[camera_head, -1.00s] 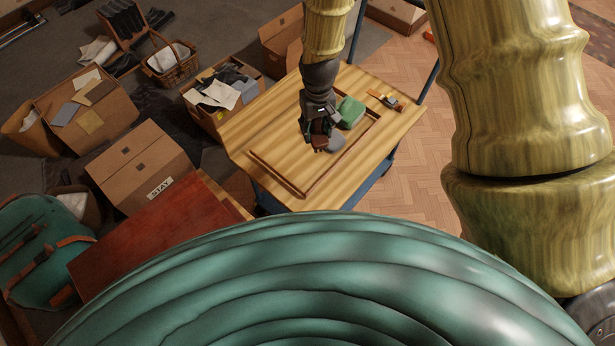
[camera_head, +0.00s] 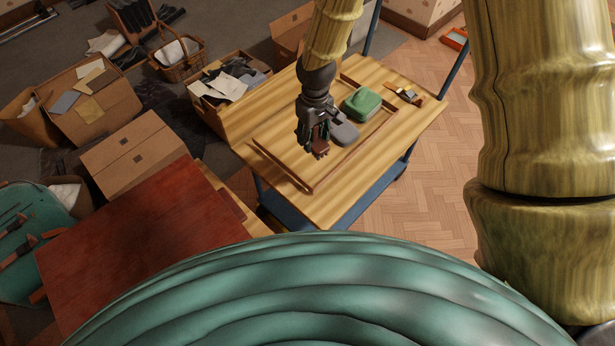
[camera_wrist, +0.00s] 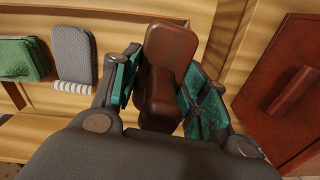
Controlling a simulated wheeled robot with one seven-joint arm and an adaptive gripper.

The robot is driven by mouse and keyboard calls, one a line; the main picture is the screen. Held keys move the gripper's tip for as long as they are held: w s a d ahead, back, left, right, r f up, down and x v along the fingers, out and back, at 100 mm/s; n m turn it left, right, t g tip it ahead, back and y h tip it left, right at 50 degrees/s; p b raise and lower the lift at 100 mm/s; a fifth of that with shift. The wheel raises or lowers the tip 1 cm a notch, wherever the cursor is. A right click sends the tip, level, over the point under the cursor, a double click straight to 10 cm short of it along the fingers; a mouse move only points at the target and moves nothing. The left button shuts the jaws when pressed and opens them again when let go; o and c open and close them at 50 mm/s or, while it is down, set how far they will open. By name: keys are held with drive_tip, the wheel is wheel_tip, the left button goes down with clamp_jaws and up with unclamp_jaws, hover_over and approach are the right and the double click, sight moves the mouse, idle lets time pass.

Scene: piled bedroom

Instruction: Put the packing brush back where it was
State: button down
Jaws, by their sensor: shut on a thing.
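My gripper (camera_head: 316,150) is over the wooden trolley top, above the rimmed tray (camera_head: 313,189). Its teal-padded fingers are shut on a glossy brown object, which I take to be the packing brush (camera_wrist: 165,70); a bit of it shows in the head view (camera_head: 321,149). No bristles are visible on it. A grey rounded item (camera_head: 345,134) lies in the tray just right of my gripper; in the wrist view it (camera_wrist: 72,55) shows a white ribbed edge. Whether the brown object touches the tray cannot be told.
A watch-like item (camera_head: 408,95) lies on the trolley top (camera_head: 350,192) right of the tray. A red-brown tabletop (camera_head: 140,240) stands in front left. Cardboard boxes (camera_head: 135,155) and a basket (camera_head: 178,55) crowd the left. The parquet floor at right is mostly clear.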

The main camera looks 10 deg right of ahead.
drive_tip(key=shift+w+a+f+n+b, duration=0.2)
drive_tip(key=shift+f+n+b, duration=0.15)
drive_tip(key=shift+f+b, duration=0.55)
drive_tip(key=shift+w+a+f+n+b, duration=0.2)
drive_tip(key=shift+f+n+b, duration=0.1)
drive_tip(key=shift+f+b, duration=0.6)
drive_tip(key=shift+w+a+f+n+b, duration=0.2)
drive_tip(key=shift+f+n+b, duration=0.15)
drive_tip(key=shift+f+b, duration=0.55)
drive_tip(key=shift+f, duration=4.75)
drive_tip(key=shift+f, duration=0.15)
drive_tip(key=c, duration=1.1)
unclamp_jaws()
drive_tip(key=shift+o, duration=0.2)
wheel_tip(320, 180, up, 12)
drive_tip(key=shift+r, duration=0.15)
